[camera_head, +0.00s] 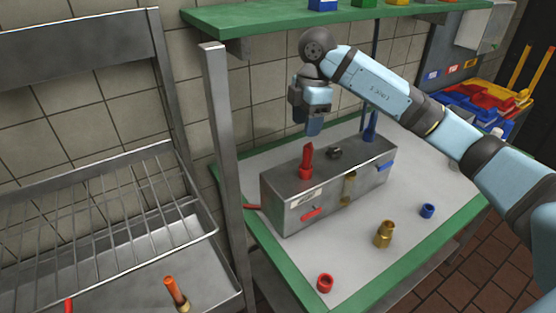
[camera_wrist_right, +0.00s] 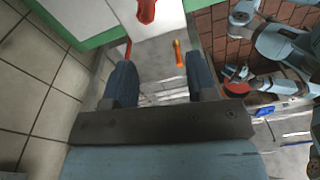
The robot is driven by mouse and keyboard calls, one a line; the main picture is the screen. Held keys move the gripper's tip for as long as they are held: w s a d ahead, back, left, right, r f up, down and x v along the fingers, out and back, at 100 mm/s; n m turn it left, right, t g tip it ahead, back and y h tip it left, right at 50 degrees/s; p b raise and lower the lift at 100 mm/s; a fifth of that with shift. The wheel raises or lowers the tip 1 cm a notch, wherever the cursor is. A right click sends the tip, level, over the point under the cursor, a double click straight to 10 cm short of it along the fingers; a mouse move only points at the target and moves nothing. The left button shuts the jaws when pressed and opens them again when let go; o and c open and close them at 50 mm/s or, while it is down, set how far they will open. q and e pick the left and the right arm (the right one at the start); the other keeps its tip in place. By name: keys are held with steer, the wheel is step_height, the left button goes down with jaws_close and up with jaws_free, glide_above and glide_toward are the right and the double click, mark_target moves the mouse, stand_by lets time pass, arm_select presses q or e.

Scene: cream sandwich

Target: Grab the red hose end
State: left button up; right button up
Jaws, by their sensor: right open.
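A red hose end (camera_head: 306,162) stands upright on top of a grey metal box (camera_head: 275,200). A red piece (camera_wrist_right: 146,10), which looks like the same hose end, shows at the top of the right wrist view. My right gripper (camera_head: 314,128) hangs just above and slightly right of the red hose end in the head view, apart from it. In the right wrist view its two dark blue fingers (camera_wrist_right: 161,75) are spread with nothing between them.
A blue upright piece (camera_head: 370,125) stands at the box's far right end. A red ring (camera_head: 325,282), a brass fitting (camera_head: 384,234) and a blue ring (camera_head: 428,211) lie on the green-edged table. A green shelf (camera_head: 250,20) is above. An orange-handled piece (camera_head: 175,292) is lower left.

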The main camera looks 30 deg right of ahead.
mark_target(307, 158)
steer(key=shift+w+d+r+m+h, duration=0.3)
steer(key=shift+d+r+m+h, duration=0.1)
steer(key=shift+d+r, duration=0.2)
steer(key=shift+d+f, duration=0.15)
steer(key=shift+d, duration=0.1)
step_height(307, 158, down, 8)
steer(key=shift+r, duration=0.15)
steer(key=shift+w+d+f+p, duration=0.1)
steer(key=shift+f+p, duration=0.3)
steer(key=shift+f, duration=1)
steer(key=shift+w+f+p, duration=0.1)
steer(key=shift+f+p, duration=0.25)
steer(key=shift+f, duration=1)
steer(key=shift+c, duration=0.4)
jaws_close()
